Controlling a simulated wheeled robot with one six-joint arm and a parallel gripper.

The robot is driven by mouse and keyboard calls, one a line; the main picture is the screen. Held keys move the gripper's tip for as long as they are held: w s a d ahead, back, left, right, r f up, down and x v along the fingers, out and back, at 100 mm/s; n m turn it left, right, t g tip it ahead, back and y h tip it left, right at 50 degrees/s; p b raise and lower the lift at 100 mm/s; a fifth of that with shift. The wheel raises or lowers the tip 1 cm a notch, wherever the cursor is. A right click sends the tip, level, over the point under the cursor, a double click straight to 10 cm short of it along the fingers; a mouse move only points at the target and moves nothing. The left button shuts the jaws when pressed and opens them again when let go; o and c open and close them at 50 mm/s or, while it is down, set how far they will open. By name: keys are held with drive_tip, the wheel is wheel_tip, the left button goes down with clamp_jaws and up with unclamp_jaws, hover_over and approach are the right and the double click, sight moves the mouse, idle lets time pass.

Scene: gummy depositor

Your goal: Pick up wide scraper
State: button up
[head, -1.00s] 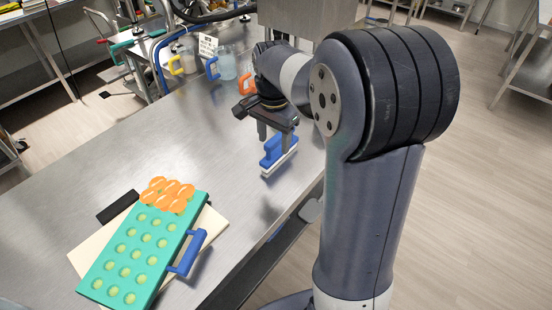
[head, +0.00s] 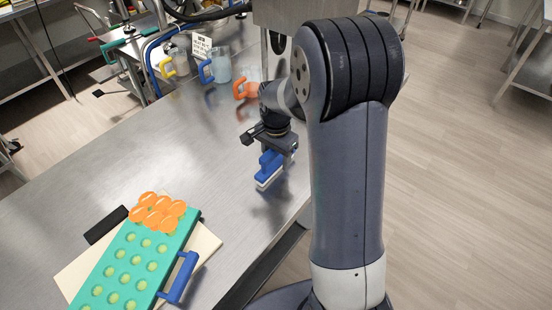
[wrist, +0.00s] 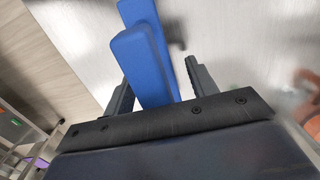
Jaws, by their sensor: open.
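The wide scraper (head: 268,172), with a blue handle and a whitish lower edge, is on the steel table near its right edge. My gripper (head: 277,150) is right over it, pointing down. In the wrist view the blue handle (wrist: 142,58) lies between the two dark fingers of my gripper (wrist: 158,74), with a visible gap to the right finger. The jaws are open. The upper part of the scraper is partly hidden by my gripper in the head view.
A green mould tray (head: 125,262) with orange pieces (head: 157,211) and a blue handle lies on a cream board (head: 207,245) at the lower left. A black bar (head: 105,225) lies beside it. Jugs with yellow, blue and orange handles (head: 240,88) stand behind.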

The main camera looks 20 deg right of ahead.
drive_tip(key=shift+f, duration=0.1)
drive_tip(key=shift+c, duration=0.2)
clamp_jaws()
idle(0.4)
